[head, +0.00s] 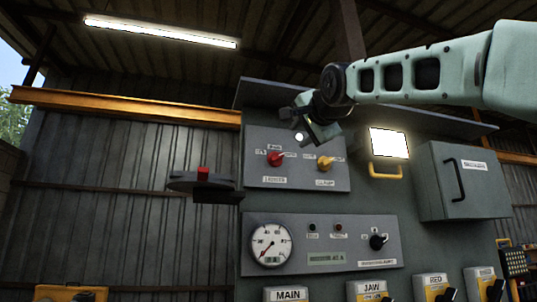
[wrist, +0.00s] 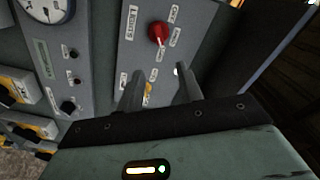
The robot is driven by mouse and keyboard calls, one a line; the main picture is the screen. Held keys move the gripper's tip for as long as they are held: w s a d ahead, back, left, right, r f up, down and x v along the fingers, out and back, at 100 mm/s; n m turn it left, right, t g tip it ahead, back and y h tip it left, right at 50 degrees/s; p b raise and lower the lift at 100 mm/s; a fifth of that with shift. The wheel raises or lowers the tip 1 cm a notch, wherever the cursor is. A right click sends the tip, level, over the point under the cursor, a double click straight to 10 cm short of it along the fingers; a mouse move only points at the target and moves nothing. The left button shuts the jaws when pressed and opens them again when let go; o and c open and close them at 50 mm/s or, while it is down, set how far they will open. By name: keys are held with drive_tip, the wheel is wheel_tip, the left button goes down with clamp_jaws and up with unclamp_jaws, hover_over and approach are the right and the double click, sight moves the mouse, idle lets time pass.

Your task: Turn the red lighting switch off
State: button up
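The red lighting switch (head: 275,158) is a round knob on the upper grey panel, at its left side, above a small label. In the wrist view the red switch (wrist: 158,32) sits beyond my fingertips, apart from them, next to a label reading LIGHTS. Its exact pointer position is too small to tell. My gripper (head: 316,130) is in front of the panel's upper edge, above and right of the red switch. In the wrist view my gripper (wrist: 160,84) has its two fingers apart with nothing held between them. The ceiling strip light (head: 160,30) is lit.
A yellow switch (head: 325,163) sits right of the red one. A lit white lamp (head: 299,136) is above them. A glowing work light (head: 389,143) and a grey box (head: 466,181) stand to the right. A red-topped bracket (head: 202,175) juts out at the left.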

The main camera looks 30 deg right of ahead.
sight(280, 155)
drive_tip(key=p+x, duration=0.5)
drive_tip(key=x, duration=1.1)
drive_tip(key=shift+w+d+f+p, duration=0.1)
drive_tip(key=shift+w+f+p, duration=0.1)
drive_tip(key=shift+p, duration=0.1)
clamp_jaws()
